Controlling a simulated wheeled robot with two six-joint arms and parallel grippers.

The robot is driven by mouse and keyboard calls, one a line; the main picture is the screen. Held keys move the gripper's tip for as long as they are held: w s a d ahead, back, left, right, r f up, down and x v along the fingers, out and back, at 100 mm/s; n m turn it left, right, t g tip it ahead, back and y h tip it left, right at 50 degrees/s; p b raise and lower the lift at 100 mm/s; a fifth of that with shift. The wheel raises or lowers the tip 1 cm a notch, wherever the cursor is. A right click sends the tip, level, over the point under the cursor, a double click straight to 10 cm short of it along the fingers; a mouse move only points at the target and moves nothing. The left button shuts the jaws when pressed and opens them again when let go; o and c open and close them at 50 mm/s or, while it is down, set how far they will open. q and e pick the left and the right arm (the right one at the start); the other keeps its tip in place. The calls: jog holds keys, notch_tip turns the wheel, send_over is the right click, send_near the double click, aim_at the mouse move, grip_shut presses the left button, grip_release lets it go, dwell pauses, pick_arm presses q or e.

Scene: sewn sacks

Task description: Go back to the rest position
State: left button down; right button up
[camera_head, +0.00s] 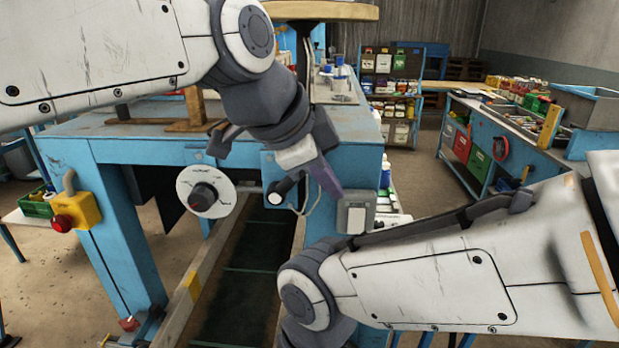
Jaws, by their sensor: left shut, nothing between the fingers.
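My left arm comes in from the upper left, bent at a large white joint. My left gripper (335,192) points down and right in front of the blue machine, its dark fingers shut with nothing seen between them. A grey switch box (355,212) on the machine is just to the right of its tips; I cannot tell whether they touch. My right arm comes in from the right and bends at a white joint at the bottom centre. The right gripper is out of the picture. No sack is in view.
A blue machine table (130,150) fills the left and centre, with a round dial (204,192) and a red button on a yellow box (75,212). Below runs a dark conveyor (240,295). A blue workbench (510,130) stands right; shelves with bins (390,85) stand behind.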

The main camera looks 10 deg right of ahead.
pick_arm(q)
jog(key=shift+s+a+r, duration=0.1)
jog(key=shift+a+r, duration=0.2)
jog(key=shift+r, duration=0.4)
